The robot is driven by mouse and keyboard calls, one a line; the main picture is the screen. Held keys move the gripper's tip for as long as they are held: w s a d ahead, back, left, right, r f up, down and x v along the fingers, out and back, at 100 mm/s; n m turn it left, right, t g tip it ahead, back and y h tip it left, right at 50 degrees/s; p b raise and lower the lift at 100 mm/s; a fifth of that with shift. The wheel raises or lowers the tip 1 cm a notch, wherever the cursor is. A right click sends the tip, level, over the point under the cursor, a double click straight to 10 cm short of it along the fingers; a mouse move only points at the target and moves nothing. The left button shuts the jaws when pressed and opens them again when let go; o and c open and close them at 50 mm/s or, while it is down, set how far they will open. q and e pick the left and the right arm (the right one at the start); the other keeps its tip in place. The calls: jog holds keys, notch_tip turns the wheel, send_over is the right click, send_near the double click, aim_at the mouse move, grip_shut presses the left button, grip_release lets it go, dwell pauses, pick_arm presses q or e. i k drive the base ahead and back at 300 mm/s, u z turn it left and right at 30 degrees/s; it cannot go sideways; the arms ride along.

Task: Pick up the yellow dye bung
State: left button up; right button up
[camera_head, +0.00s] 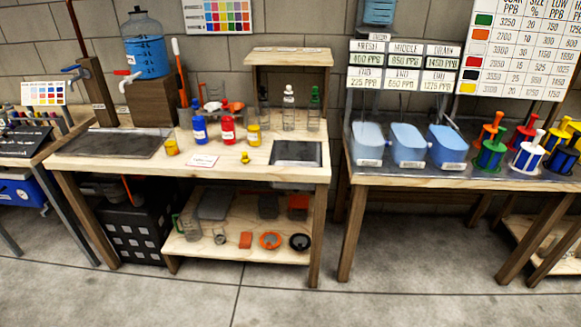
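A small yellow piece with a knob, which looks like the yellow dye bung (245,158), lies on the wooden workbench (225,172) near its front edge. Just behind it stands a yellow dye bottle (253,135), lower than its neighbours and with no stopper visible on top. A red bottle (227,130) and a blue bottle (199,130) stand to its left, both topped by stoppers of their own colour. Neither of my grippers is in view.
A yellow cup (172,148) and white label (203,161) lie left of the bung. A dark inset tray (297,153) is to its right. Clear bottles (288,115) stand behind. Blue bins (408,146) and coloured spools (527,150) fill the right table. The floor (275,300) in front is clear.

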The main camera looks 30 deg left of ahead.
aim_at(245, 159)
jog(key=z, duration=0.35)
jog(key=i, duration=1.9)
jog(key=u, duration=0.8)
